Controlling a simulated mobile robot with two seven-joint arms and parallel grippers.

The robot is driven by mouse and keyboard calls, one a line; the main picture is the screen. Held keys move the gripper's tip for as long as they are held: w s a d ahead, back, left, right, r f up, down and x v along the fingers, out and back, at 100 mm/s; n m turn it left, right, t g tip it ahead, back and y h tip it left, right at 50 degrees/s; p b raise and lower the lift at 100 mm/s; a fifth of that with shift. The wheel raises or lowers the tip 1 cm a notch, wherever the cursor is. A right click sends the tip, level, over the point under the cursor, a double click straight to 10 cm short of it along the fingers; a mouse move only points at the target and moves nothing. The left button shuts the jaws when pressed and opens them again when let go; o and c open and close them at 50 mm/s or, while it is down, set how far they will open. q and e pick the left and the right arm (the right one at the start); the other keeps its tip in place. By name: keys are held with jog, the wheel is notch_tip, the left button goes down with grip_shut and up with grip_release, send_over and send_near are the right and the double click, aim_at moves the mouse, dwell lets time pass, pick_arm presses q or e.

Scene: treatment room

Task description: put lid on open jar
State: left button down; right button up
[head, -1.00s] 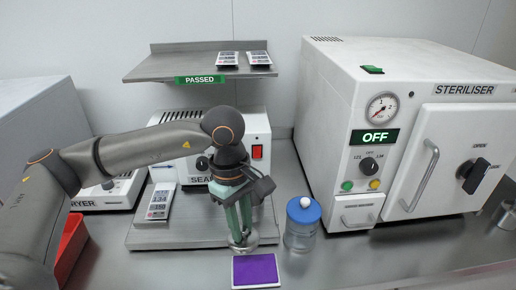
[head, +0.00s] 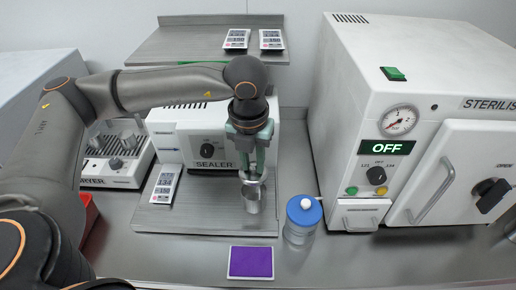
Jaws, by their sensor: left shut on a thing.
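My left gripper (head: 252,172) points down in front of the sealer and is shut on a shiny round metal piece (head: 254,181), probably a lid. Directly below it is a shiny metal cup-like shape (head: 253,203) over the grey metal plate. I cannot tell whether this is a separate open jar or part of what I hold, or whether the two touch. A clear jar (head: 299,236) with a blue lid (head: 304,211) and white knob stands upright to the right; its lid is on. My right gripper is not in view.
The sealer (head: 186,139) stands behind the gripper, under a metal shelf (head: 190,47). The steriliser (head: 350,105) bounds the right side. A purple-topped pad (head: 251,262) lies in front. A white display device (head: 164,186) lies on the plate's left. Free counter lies at front right.

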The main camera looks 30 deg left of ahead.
pick_arm(q)
jog(key=shift+w+a+n, duration=0.1)
jog(key=shift+w+n, duration=0.05)
jog(key=shift+n, duration=0.25)
jog(key=shift+f+b, duration=0.4)
jog(key=shift+f, duration=0.2)
notch_tip(320, 180, down, 4)
jog(key=shift+r+b, duration=0.2)
jog(key=shift+b, duration=0.8)
jog(key=shift+f+b, duration=0.75)
jog(key=shift+b, duration=0.1)
jog(key=shift+b, duration=0.5)
jog(key=shift+f+b, duration=0.15)
jog(key=shift+b, duration=0.55)
dwell(0.4)
dwell(0.3)
jog(key=c, duration=0.6)
grip_release()
